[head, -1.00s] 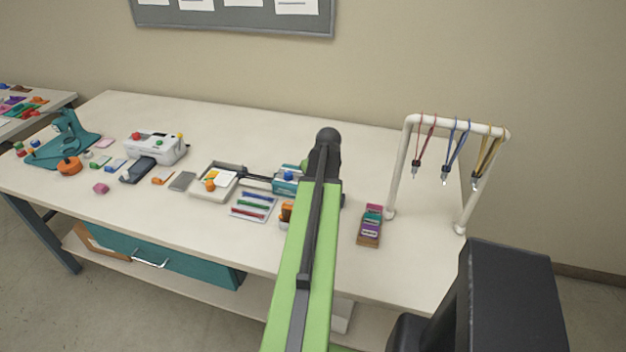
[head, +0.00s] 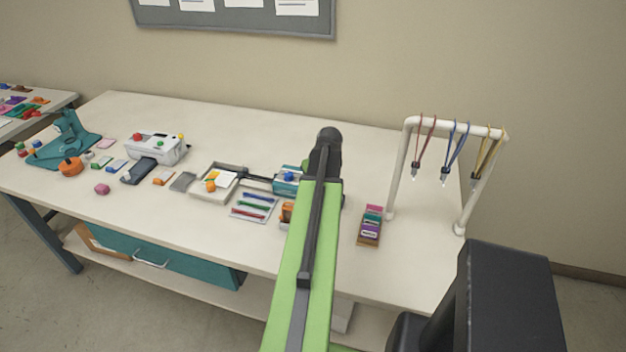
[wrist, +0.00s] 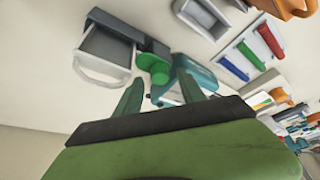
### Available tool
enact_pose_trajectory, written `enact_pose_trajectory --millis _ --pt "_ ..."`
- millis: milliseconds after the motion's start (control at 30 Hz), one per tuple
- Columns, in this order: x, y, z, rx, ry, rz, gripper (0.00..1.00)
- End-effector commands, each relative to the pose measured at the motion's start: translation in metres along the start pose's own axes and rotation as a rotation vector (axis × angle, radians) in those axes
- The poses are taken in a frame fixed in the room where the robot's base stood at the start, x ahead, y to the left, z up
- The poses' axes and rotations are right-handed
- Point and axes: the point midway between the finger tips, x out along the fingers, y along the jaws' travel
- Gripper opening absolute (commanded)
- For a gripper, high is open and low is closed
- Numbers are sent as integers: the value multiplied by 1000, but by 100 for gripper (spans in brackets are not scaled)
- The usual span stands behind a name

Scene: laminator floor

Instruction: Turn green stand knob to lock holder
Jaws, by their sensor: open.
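The green knob (wrist: 153,64) shows in the wrist view, on a dark grey stand part (wrist: 130,32) beside a light grey open tray-like holder (wrist: 104,54). My gripper (wrist: 160,88) is open, with its two green fingers pointing toward the knob and the knob lying between and just beyond the tips. I cannot tell whether a finger touches it. A teal device (wrist: 195,74) lies just right of the knob. In the head view my arm covers the knob and stand, and my gripper's fingers are hidden.
In the head view a white rack (head: 398,170) with hanging lanyards stands right of my arm. A box of coloured cards (head: 369,226) is nearer. Left are a tray of coloured strips (head: 252,207), a white laminator (head: 156,148) and a teal tool (head: 66,140). The back of the table is clear.

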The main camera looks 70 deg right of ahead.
Motion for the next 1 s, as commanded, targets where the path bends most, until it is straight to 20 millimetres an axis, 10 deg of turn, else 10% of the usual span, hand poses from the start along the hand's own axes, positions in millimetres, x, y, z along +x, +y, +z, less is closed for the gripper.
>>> enact_pose_trajectory --millis 600,1000 --pt "-145 -1 -4 0 -1 -1 47" --pt "-163 0 0 0 -1 -1 47"
